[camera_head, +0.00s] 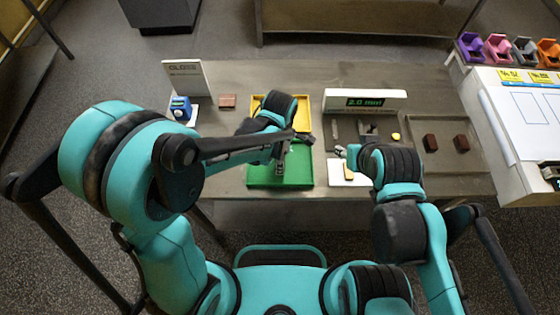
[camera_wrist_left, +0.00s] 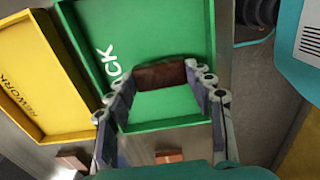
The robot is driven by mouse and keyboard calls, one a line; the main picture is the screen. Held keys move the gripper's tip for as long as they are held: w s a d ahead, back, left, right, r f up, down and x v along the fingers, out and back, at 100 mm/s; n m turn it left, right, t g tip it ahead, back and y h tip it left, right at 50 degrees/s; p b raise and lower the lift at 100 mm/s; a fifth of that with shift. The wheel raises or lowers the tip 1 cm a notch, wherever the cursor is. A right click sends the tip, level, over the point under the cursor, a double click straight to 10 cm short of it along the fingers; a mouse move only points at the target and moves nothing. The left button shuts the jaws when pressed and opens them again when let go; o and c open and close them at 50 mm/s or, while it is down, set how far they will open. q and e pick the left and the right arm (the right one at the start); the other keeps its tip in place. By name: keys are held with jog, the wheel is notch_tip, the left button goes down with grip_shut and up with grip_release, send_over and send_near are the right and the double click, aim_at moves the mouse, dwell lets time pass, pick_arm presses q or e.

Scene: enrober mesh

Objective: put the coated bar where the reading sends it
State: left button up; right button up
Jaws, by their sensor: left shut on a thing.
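My left gripper (camera_wrist_left: 165,80) is shut on a dark brown coated bar (camera_wrist_left: 160,74), held crosswise between the fingertips. In the wrist view the bar overlaps the green tray (camera_wrist_left: 150,22), whose visible lettering ends in "CK"; whether it touches the tray floor I cannot tell. In the head view the green tray (camera_head: 262,183) lies at the front of the table under my left gripper (camera_head: 283,155), and the arm hides the bar. The yellow tray (camera_wrist_left: 30,75), marked "REWORK", lies beside it. A display (camera_head: 365,101) reads 2.0 mm. My right gripper (camera_head: 346,153) is by a white plate (camera_head: 340,179); its jaw state is unclear.
A reddish-brown block (camera_head: 227,101) and a blue device (camera_head: 181,108) stand near a "GLOSS" sign (camera_head: 188,78) at the left. Coloured bins (camera_head: 498,48) stand on the far-right counter.

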pick_arm(q)
jog(key=shift+f, duration=0.8)
jog(key=shift+f, duration=0.1)
jog(key=o, duration=0.9)
jog(key=shift+c, duration=0.2)
notch_tip(320, 180, up, 12)
jog(key=p, duration=0.3)
jog(key=shift+r, duration=0.2)
